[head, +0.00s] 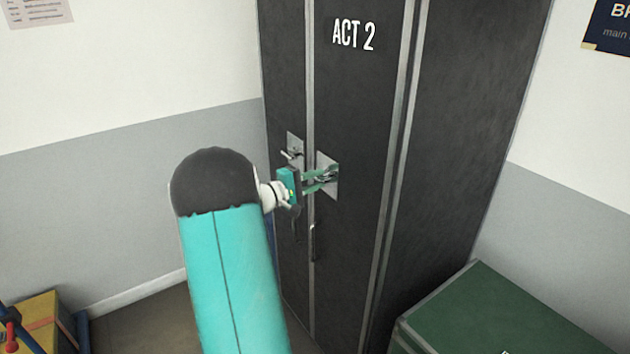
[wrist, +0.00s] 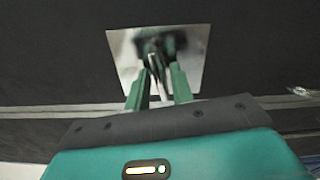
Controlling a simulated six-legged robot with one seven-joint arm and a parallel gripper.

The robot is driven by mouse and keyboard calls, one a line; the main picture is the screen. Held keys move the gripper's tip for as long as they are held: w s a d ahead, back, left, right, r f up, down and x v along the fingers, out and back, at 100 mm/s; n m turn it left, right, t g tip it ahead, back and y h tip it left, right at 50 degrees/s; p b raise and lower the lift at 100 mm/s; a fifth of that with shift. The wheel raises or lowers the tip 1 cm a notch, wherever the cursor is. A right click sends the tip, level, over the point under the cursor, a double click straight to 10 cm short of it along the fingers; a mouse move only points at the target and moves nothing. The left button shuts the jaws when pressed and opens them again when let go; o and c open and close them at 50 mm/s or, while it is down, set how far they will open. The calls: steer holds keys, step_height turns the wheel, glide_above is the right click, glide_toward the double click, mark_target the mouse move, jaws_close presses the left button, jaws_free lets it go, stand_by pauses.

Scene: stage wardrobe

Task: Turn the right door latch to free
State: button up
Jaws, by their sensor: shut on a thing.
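A black wardrobe (head: 355,110) marked ACT 2 stands upright, with two narrow doors facing me. The right door latch (wrist: 155,65) sits on a square silver plate (head: 328,160). My gripper (head: 325,178) is at this plate, its green fingers shut on the latch. In the wrist view the fingers close around the latch's narrow lever, and they partly hide it. The lever's exact angle is hard to tell. The left door has its own silver latch plate (head: 294,143), left of my gripper.
A dark door handle (head: 313,243) hangs below the right latch, close to the seam. A green case (head: 500,310) stands at the lower right. A yellow box (head: 38,315) is at the lower left. Floor shows clear between the yellow box and my arm.

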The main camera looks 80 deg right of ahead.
steer(key=n, duration=0.4)
steer(key=shift+w+n, duration=0.15)
steer(key=shift+n, duration=0.15)
steer(key=n, duration=0.3)
steer(key=shift+n, duration=0.3)
steer(key=n, duration=0.3)
steer(key=shift+n, duration=0.3)
steer(key=n, duration=0.4)
steer(key=shift+n, duration=0.3)
steer(key=o, duration=0.7)
steer(key=v, duration=1.3)
steer(key=shift+w+a, duration=0.2)
steer(key=shift+a, duration=0.1)
